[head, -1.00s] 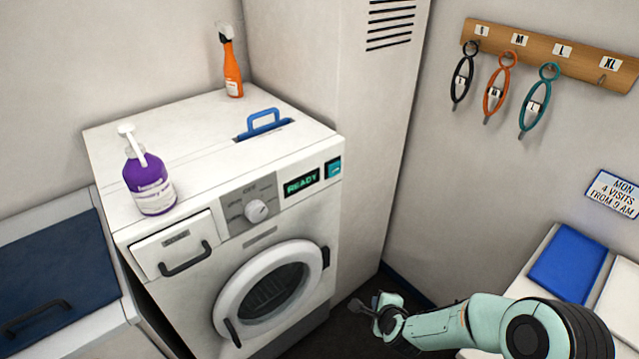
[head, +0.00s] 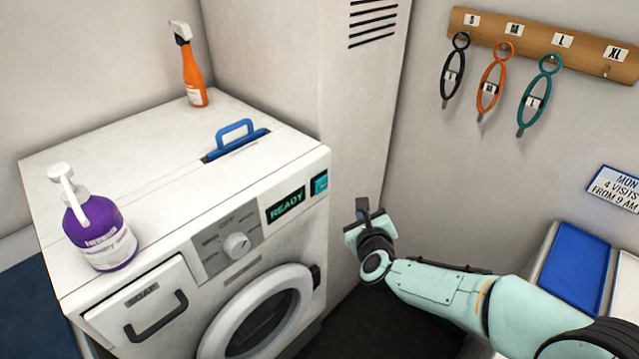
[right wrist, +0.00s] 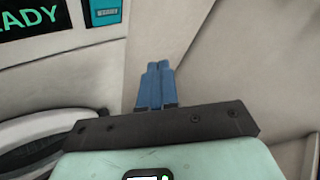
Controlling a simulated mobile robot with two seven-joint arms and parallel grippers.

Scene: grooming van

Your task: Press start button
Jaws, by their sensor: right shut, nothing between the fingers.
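The start button is a teal square (head: 320,183) at the right end of the washing machine's (head: 180,265) front panel, right of a display (head: 286,205) reading READY. In the right wrist view the teal button (right wrist: 106,12) is at the top, partly cut by the edge, left of and above my fingertips. My right gripper (head: 362,208) is to the right of the machine's front, apart from the button. In the right wrist view its blue fingers (right wrist: 155,85) are together and empty. The machine's round door (head: 262,322) is closed. My left gripper is not in view.
A purple soap bottle (head: 98,232) and an orange spray bottle (head: 193,75) stand on the machine, with a blue handle (head: 236,136) in a slot. A white cabinet (head: 300,70) rises behind. Muzzle-like loops (head: 490,85) hang on the right wall.

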